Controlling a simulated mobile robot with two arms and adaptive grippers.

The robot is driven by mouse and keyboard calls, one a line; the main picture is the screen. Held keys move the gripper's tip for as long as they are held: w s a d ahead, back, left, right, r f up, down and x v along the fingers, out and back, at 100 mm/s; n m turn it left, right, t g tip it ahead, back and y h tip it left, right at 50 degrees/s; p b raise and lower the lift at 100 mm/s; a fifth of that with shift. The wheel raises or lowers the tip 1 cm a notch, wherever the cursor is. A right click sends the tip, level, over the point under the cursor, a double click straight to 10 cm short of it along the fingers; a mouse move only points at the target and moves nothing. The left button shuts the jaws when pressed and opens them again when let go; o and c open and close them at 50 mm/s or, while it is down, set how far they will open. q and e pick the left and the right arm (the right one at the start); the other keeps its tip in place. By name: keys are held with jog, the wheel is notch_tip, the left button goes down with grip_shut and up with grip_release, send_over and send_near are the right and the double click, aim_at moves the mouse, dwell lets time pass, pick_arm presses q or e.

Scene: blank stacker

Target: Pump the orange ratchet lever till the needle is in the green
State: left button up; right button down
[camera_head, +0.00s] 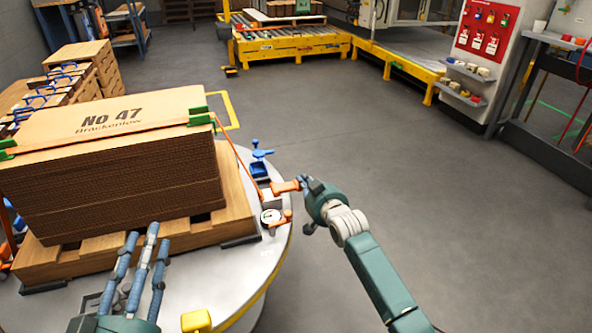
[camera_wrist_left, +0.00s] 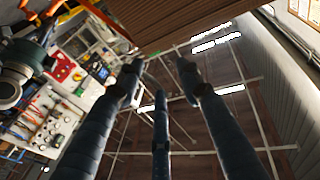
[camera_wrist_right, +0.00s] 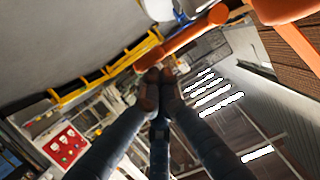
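The orange ratchet lever (camera_head: 287,187) sticks out to the right from the edge of the round turntable. In the right wrist view the lever (camera_wrist_right: 195,35) crosses above my fingertips. My right gripper (camera_head: 307,184) is at the lever's outer end; its fingers (camera_wrist_right: 159,76) are drawn together, and I cannot tell whether the lever end is between them. A small round gauge (camera_head: 270,216) with a pale face sits just below the lever; its needle is too small to read. My left gripper (camera_head: 149,238) is open and empty, in front of the cardboard stack.
A strapped cardboard stack (camera_head: 110,175) stands on a wooden pallet (camera_head: 233,205) on the turntable (camera_head: 215,285). An orange strap with green corner guards crosses it. A blue clamp (camera_head: 260,160) and a yellow block (camera_head: 196,321) sit near the rim. The floor to the right is clear.

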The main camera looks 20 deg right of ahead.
pick_arm(q)
jog(key=shift+a+f+g, duration=0.1)
jog(key=shift+f+g, duration=0.2)
jog(key=shift+f, duration=0.35)
pick_arm(e)
jog(key=shift+f, duration=0.3)
